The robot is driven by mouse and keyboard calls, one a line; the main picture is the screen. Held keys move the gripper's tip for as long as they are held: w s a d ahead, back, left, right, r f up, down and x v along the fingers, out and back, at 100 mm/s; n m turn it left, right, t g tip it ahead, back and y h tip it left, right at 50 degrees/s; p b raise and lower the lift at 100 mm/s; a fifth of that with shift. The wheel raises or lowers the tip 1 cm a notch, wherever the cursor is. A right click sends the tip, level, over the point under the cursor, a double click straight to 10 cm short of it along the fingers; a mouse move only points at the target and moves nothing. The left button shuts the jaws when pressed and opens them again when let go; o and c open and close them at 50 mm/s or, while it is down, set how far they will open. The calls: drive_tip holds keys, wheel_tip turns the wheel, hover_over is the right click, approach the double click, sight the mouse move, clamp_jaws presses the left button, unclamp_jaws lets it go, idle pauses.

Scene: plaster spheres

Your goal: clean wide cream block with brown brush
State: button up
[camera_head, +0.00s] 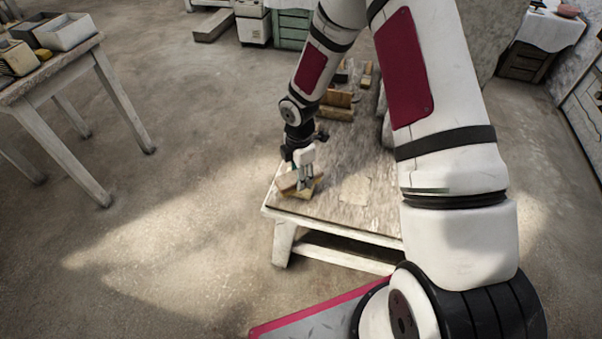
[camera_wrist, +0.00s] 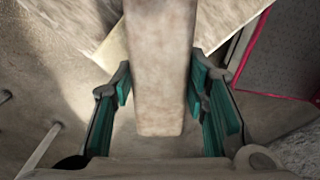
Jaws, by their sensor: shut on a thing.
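My gripper (camera_head: 305,182) is low over the near left corner of the table, its fingers pointing down. It is shut on a long brownish piece, which I take to be the brown brush (camera_head: 287,182). In the wrist view the brush (camera_wrist: 160,50) runs between the green finger pads (camera_wrist: 160,88); its bristles are hidden.
Another table (camera_head: 60,72) with boxes is at far left. Open floor lies between.

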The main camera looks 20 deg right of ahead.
drive_tip(key=shift+d, duration=0.1)
drive_tip(key=shift+w+d, duration=0.2)
drive_tip(key=shift+d, duration=0.85)
drive_tip(key=shift+w+d, duration=0.15)
drive_tip(key=shift+d, duration=0.9)
drive_tip(key=shift+a, duration=0.15)
drive_tip(key=shift+s+a, duration=0.2)
drive_tip(key=shift+a, duration=0.85)
drive_tip(key=shift+s+a, duration=0.15)
drive_tip(key=shift+a, duration=0.85)
drive_tip(key=shift+w+d+r+p, duration=0.15)
drive_tip(key=shift+d+r+p, duration=0.55)
drive_tip(key=shift+d, duration=0.4)
drive_tip(key=shift+f+b, duration=0.5)
drive_tip(key=shift+f, duration=0.25)
